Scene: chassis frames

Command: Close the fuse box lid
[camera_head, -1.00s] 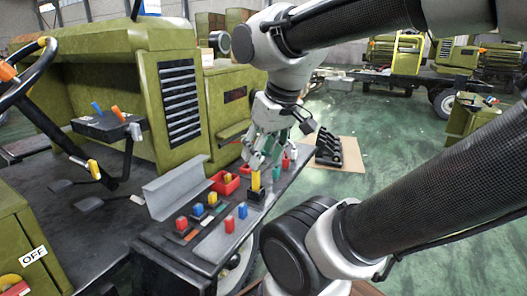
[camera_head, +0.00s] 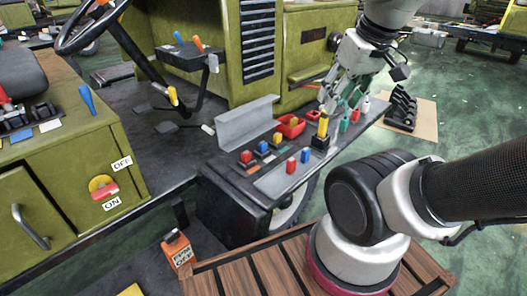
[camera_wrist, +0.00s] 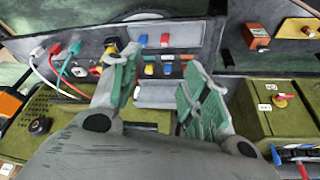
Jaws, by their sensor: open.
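The fuse box (camera_head: 285,182) is a low tray on a dark bench, with red, blue and yellow fuses in and beside it. Its grey lid (camera_head: 247,122) stands raised along the back edge, so the box is open. In the wrist view the lid (camera_wrist: 165,97) lies between my fingers, nearer than the coloured fuses. My gripper (camera_head: 332,88) is above the bench's right part, to the right of the lid and apart from it. In the wrist view my gripper (camera_wrist: 162,62) has its green-padded fingers spread, with nothing held.
A red bin (camera_head: 291,127), a yellow-topped block (camera_head: 322,128) and several coloured plugs with cables (camera_wrist: 72,60) stand on the bench near my gripper. A green cabinet (camera_head: 75,185) with an ON/OFF switch is at left. An orange box (camera_head: 177,250) sits low in front.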

